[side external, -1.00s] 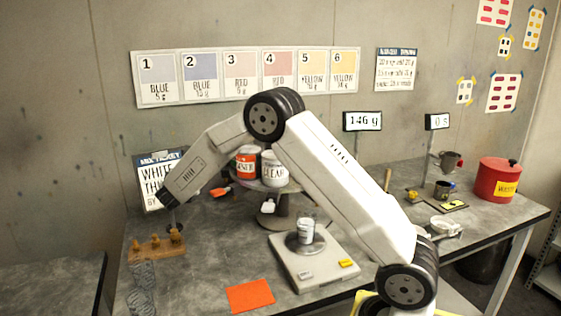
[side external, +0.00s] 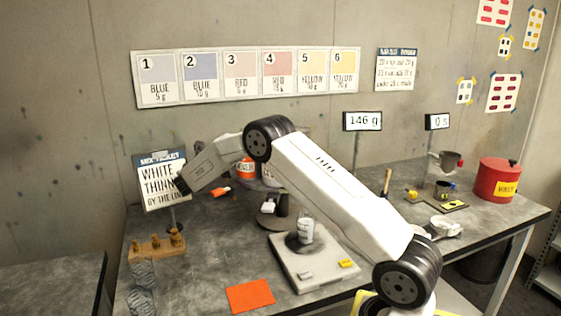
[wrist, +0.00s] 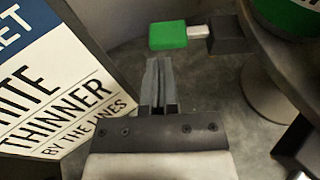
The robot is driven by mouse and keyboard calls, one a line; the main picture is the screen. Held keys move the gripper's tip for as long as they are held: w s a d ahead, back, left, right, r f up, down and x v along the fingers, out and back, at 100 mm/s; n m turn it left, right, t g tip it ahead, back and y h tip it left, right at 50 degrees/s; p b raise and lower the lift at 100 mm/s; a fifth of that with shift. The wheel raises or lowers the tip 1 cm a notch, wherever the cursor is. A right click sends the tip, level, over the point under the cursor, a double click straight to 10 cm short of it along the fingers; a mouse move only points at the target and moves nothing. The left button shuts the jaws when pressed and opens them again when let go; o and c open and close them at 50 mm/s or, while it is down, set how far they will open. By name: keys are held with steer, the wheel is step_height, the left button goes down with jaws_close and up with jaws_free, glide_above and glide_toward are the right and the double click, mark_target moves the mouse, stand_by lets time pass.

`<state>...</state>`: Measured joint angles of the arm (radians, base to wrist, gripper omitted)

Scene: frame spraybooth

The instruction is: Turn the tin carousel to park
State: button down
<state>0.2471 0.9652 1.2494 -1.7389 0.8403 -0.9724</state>
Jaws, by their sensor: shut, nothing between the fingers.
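The tin carousel (side external: 276,221) is a round turntable on a grey pedestal, partly hidden behind my arm. An orange-labelled tin (side external: 246,168) and a white tin (side external: 268,179) show on it. An orange handle (side external: 220,191) and a white handle (side external: 268,207) stick out from its edge. In the wrist view, a green handle (wrist: 168,35) juts from the carousel's rim by a dark block, below a green-labelled tin (wrist: 290,12). My gripper (wrist: 153,64) is shut and empty, its fingertips just short of the green handle, with no contact visible. In the side view my gripper (side external: 181,187) is beside the ticket sign.
The ticket sign (side external: 161,182) stands close to my gripper, on the left in the wrist view (wrist: 55,90). A wooden peg block (side external: 157,247) is below it. A scale (side external: 315,270) with a cup stands in front of the carousel. An orange sheet (side external: 250,296) lies at the front.

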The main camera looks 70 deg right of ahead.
steer(key=shift+w+d, duration=0.2)
steer(key=shift+d, duration=0.35)
steer(key=w+d, duration=0.4)
steer(key=d, duration=0.5)
steer(key=shift+w+d, duration=0.15)
steer(key=shift+d, duration=0.25)
stand_by(0.3)
steer(key=shift+a, duration=0.2)
stand_by(0.4)
steer(key=shift+v, duration=3.75)
